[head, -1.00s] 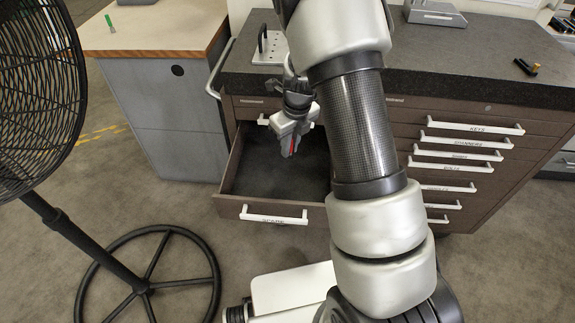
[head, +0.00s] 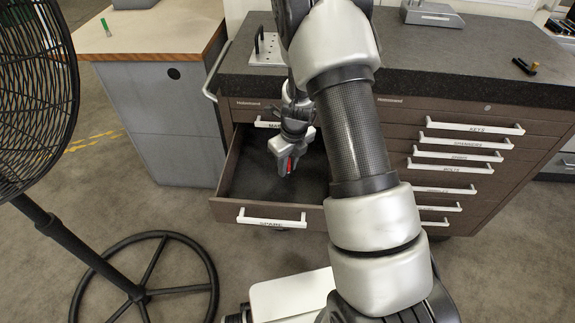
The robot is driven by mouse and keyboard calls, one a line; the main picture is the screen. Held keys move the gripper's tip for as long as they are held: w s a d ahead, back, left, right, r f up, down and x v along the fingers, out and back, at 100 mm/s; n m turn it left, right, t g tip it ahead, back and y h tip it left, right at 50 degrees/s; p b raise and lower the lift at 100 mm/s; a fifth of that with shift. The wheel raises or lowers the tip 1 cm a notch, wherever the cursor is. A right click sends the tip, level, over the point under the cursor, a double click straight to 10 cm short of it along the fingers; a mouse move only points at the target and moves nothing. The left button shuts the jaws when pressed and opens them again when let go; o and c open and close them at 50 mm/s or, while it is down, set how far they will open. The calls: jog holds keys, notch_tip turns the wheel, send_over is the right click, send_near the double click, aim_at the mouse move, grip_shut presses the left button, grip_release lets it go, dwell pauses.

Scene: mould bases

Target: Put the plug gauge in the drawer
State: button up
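My gripper (head: 288,163) points down inside the open drawer (head: 272,212), low over its dark floor. A small red piece (head: 291,164) shows between the fingers; I take it for the end of the plug gauge, and the rest is hidden by the fingers. The gripper looks shut on it. The drawer is pulled out at the left of the brown cabinet, with a white handle on its front. Its floor looks bare where I can see it; my arm covers the right part.
A green item (head: 106,27) lies on the left bench (head: 150,35). A black fan (head: 38,90) stands at the left.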

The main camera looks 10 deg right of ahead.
jog(key=shift+o, duration=0.9)
jog(key=shift+r, duration=0.3)
jog(key=s+r+n+t+p, duration=0.1)
jog(key=s+r+n, duration=0.2)
jog(key=r, duration=0.8)
jog(key=s+r+n+p, duration=0.2)
jog(key=r+n, duration=0.2)
jog(key=r, duration=0.7)
jog(key=s+r+n+t, duration=0.1)
jog(key=s+r+n, duration=0.6)
jog(key=s+n, duration=0.3)
jog(key=s+r+n+t, duration=0.2)
jog(key=s+r+n, duration=0.5)
jog(key=s+n, duration=0.3)
jog(key=n, duration=0.3)
jog(key=shift+s+r+n+h, duration=0.3)
jog(key=shift+h, duration=0.1)
